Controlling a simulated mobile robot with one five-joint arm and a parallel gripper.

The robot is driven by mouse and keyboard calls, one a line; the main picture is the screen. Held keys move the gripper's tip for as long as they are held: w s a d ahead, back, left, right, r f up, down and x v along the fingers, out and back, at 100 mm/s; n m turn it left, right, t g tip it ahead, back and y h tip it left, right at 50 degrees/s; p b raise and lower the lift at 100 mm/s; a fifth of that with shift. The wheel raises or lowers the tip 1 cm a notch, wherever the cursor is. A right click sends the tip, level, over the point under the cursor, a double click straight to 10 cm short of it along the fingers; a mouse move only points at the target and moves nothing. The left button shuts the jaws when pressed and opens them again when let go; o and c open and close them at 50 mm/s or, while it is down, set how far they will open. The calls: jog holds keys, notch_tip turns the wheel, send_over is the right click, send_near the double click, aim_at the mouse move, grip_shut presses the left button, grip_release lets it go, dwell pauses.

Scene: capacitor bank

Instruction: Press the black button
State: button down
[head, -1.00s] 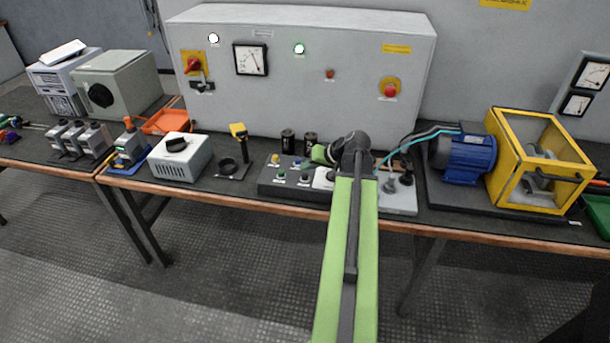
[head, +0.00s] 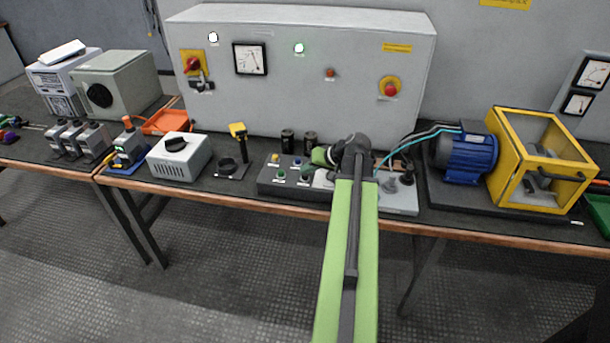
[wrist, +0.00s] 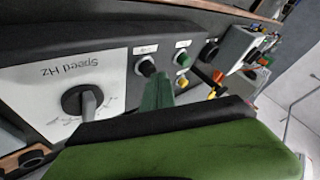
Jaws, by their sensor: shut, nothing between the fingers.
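The grey button box (head: 266,187) sits near the bench's front edge with yellow, blue, green and black buttons. My gripper (head: 312,168) is shut and empty, over the right part of the box. In the wrist view its green fingers (wrist: 156,88) end close beside the black button. I cannot tell whether they touch it. My arm hides part of the box's right side in the head view.
A "Speed Hz" knob (wrist: 82,98) stands near the fingers in the wrist view. Two dark cylinders (head: 299,140) stand behind the box. A grey panel with plugs (head: 400,200) and a blue motor (head: 465,155) lie to the right. A large cabinet (head: 300,90) closes the back.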

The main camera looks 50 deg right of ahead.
aim_at(307, 176)
jog(key=shift+f+b, duration=0.65)
jog(key=shift+f, duration=0.05)
dwell(0.4)
jog(key=shift+r, duration=0.15)
jog(key=shift+r+p, duration=1.25)
jog(key=shift+p, duration=0.15)
notch_tip(307, 176, up, 5)
jog(key=p, duration=0.5)
jog(key=shift+r, duration=0.1)
